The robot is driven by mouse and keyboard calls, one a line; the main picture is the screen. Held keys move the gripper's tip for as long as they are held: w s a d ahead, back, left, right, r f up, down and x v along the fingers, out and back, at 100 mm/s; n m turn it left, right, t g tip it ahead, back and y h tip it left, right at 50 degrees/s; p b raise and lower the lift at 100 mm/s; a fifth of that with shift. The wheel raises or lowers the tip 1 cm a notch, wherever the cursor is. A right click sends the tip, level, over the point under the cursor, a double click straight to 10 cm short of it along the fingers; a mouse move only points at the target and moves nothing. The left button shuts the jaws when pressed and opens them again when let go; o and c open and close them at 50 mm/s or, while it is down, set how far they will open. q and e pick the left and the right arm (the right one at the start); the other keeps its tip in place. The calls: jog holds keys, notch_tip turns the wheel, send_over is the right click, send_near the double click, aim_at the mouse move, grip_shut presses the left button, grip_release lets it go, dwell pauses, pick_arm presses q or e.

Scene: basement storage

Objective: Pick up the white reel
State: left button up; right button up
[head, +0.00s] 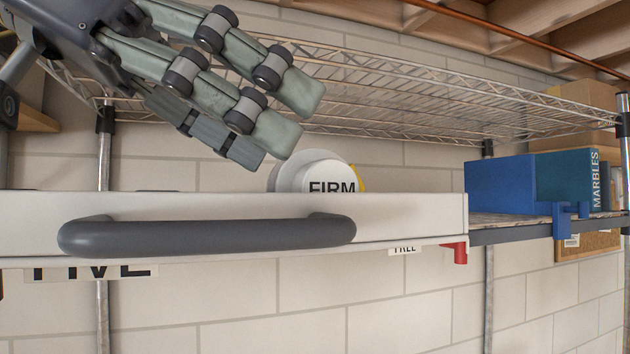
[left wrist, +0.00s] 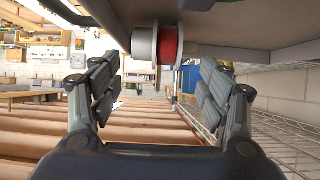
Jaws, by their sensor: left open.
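The white reel (head: 315,176) stands behind the top edge of a white panel in the head view. Its front has the word FIRM, and its lower part is hidden by the panel. In the left wrist view, a reel (left wrist: 145,45) with a white round end and a red middle shows at the top, between the fingers in the picture. My left gripper (head: 287,120) is above and left of the reel in the head view, with its fingers spread. It appears empty and apart from the reel. My right gripper is not in view.
A white panel (head: 400,213) with a dark grey handle (head: 205,236) is in front of the reel. A wire shelf (head: 430,95) runs overhead. A blue box (head: 500,184) and a teal box marked MARBLES (head: 565,175) stand on the right shelf. Something yellow peeks out behind the reel.

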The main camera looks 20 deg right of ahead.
aim_at(311, 156)
pick_arm(q)
jog(key=p+x, duration=0.1)
jog(key=x, duration=0.1)
jog(key=p+x, duration=0.1)
jog(key=x, duration=0.1)
jog(key=shift+w, duration=0.4)
jog(key=shift+d+f, duration=0.2)
jog(key=shift+d, duration=0.05)
jog(key=shift+s+d, duration=0.1)
jog(key=shift+d, duration=0.05)
jog(key=shift+f, duration=0.1)
jog(key=c, duration=0.6)
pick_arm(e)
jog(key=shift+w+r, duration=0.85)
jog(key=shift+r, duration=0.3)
pick_arm(q)
jog(key=shift+r, duration=0.2)
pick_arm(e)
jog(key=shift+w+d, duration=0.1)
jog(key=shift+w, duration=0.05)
